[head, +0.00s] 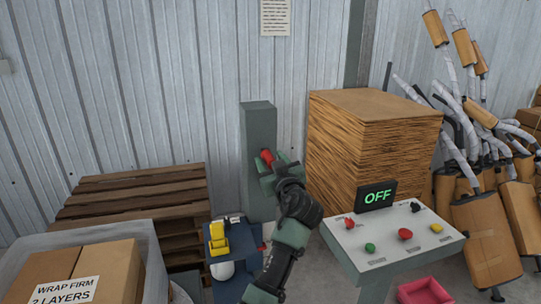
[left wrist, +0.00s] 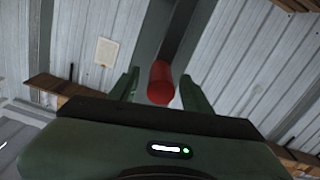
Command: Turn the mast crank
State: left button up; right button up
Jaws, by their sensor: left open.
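The mast (head: 258,125) is a tall grey-green post against the corrugated wall in the head view. A red crank knob (head: 266,157) shows near its middle, partly hidden by my left gripper (head: 275,166). In the left wrist view the red knob (left wrist: 161,84) lies between the two green fingers of my left gripper (left wrist: 157,92), with gaps on both sides. The gripper is open around or just in front of the knob; I cannot tell the exact depth. The crank's arm is hidden. My right gripper is not in view.
A control panel (head: 387,244) with several buttons and a display (head: 376,196) reading OFF stands at right. Behind it is a cardboard stack (head: 372,150).

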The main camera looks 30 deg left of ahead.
pick_arm(q)
jog(key=shift+w+a, duration=0.25)
jog(key=shift+a, duration=0.1)
jog(key=shift+f, duration=0.1)
grip_shut()
dwell(1.1)
